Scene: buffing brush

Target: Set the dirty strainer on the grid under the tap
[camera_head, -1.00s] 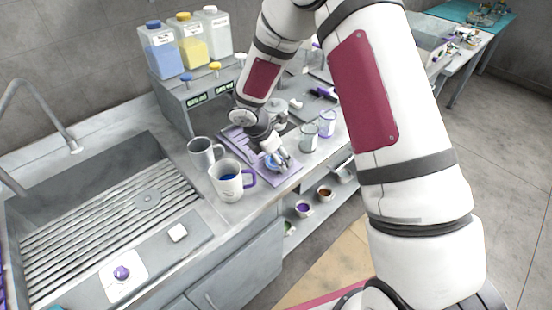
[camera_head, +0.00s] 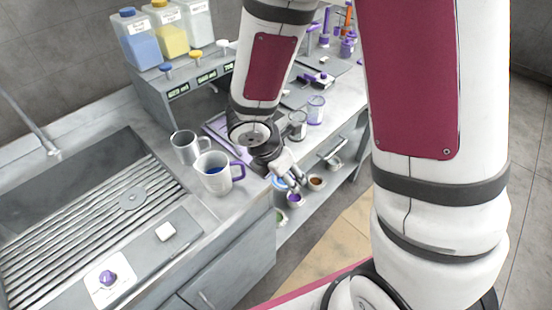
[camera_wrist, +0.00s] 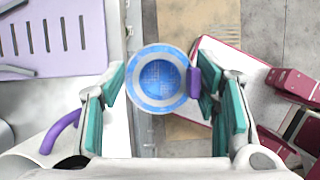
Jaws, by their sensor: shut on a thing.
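My gripper (camera_head: 291,178) is shut on the strainer, a round blue mesh disc with a grey rim and a purple tab. In the wrist view the strainer (camera_wrist: 158,78) sits between the green-padded fingers (camera_wrist: 160,85), its purple tab at the right finger. In the head view only a small blue part of the strainer (camera_head: 279,184) shows below my gripper. It is held in the air around the counter's front edge. The slatted metal grid (camera_head: 75,232) lies in the sink at left, with a round disc on it. The curved tap (camera_head: 36,132) hangs over the sink.
A white mug with a purple handle (camera_head: 214,178) and a grey mug (camera_head: 186,148) stand between my gripper and the sink. A purple slotted tray (camera_wrist: 60,35) lies beside the strainer. Small cups (camera_head: 316,183) stand on the lower shelf.

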